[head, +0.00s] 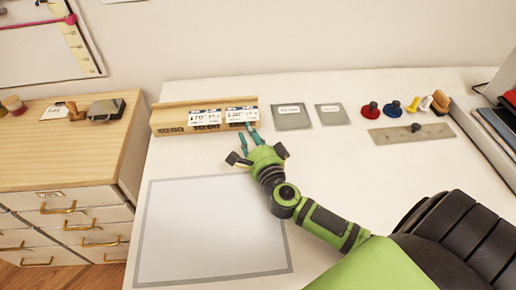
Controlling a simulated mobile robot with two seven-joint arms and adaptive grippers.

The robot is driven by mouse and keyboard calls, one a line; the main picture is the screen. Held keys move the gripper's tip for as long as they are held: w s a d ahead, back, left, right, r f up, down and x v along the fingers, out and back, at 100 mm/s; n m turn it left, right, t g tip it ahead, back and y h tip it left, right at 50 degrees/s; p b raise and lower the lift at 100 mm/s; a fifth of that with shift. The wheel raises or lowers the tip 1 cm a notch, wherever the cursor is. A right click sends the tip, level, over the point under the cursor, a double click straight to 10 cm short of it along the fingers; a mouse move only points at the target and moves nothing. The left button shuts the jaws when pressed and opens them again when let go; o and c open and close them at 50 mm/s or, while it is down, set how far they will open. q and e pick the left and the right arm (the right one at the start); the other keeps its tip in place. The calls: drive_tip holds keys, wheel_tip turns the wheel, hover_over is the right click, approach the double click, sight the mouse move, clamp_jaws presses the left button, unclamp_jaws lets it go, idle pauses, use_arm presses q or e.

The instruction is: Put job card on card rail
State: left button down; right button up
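The wooden card rail (172,121) lies along the back left of the white table. Two white job cards with dark print stand side by side at it: the left card (205,117) and the right card (241,115). My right gripper (249,135) reaches in from the lower right, and its slim teal tips end at the lower edge of the right card. The tips look close together, but I cannot tell whether they grip that card or only touch it. My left gripper is out of view.
A grey-bordered white mat (210,230) covers the front left of the table. Two grey plates (291,116) (331,115) lie right of the rail. Stampers (371,110), spools and a metal strip (411,135) are farther right. A wooden drawer cabinet (65,160) stands left.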

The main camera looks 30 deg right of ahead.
drive_tip(key=s, duration=0.5)
drive_tip(key=s+a, duration=0.1)
drive_tip(key=s, duration=0.1)
drive_tip(key=shift+s+a+b, duration=0.1)
drive_tip(key=shift+s+b, duration=0.05)
drive_tip(key=shift+b, duration=0.2)
